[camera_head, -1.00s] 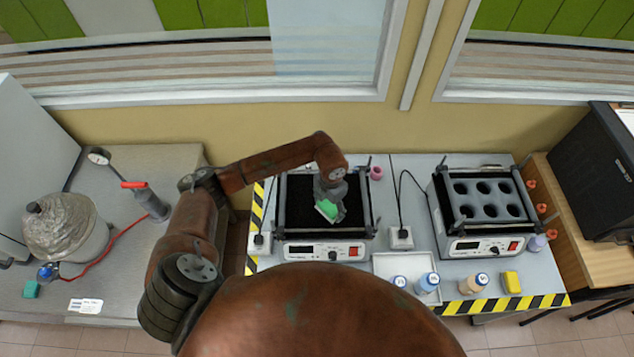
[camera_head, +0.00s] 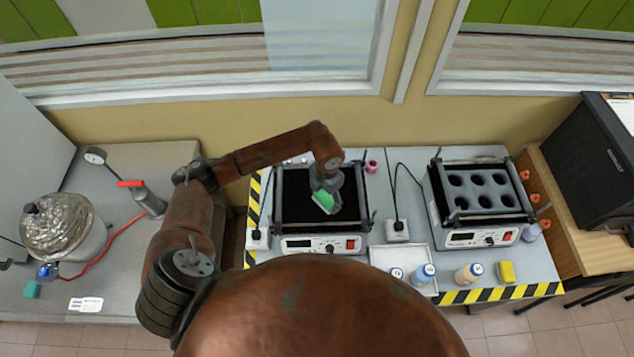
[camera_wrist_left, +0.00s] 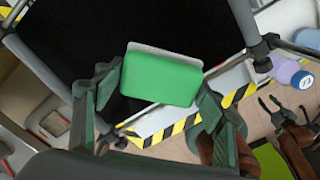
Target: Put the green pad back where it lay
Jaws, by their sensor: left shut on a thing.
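The green pad (camera_head: 324,202) is held in my left gripper (camera_head: 326,194), over the black top of the left shaker (camera_head: 290,220). In the left wrist view the pad (camera_wrist_left: 162,78) has a bright green face and a pale edge, between the two fingers. It looks tilted in the head view. Its height above the black top is hard to tell. My right gripper (camera_wrist_left: 277,109) shows small at the right of the left wrist view, with its fingers apart and nothing seen between them. It is hidden in the head view.
A second shaker with round holes (camera_head: 480,238) stands to the right. A white tray (camera_head: 405,258), capped bottles (camera_head: 423,274) and a yellow block (camera_head: 506,271) line the front. A small teal block (camera_head: 32,289) lies on the left table (camera_head: 130,270). Clamp posts edge the left shaker.

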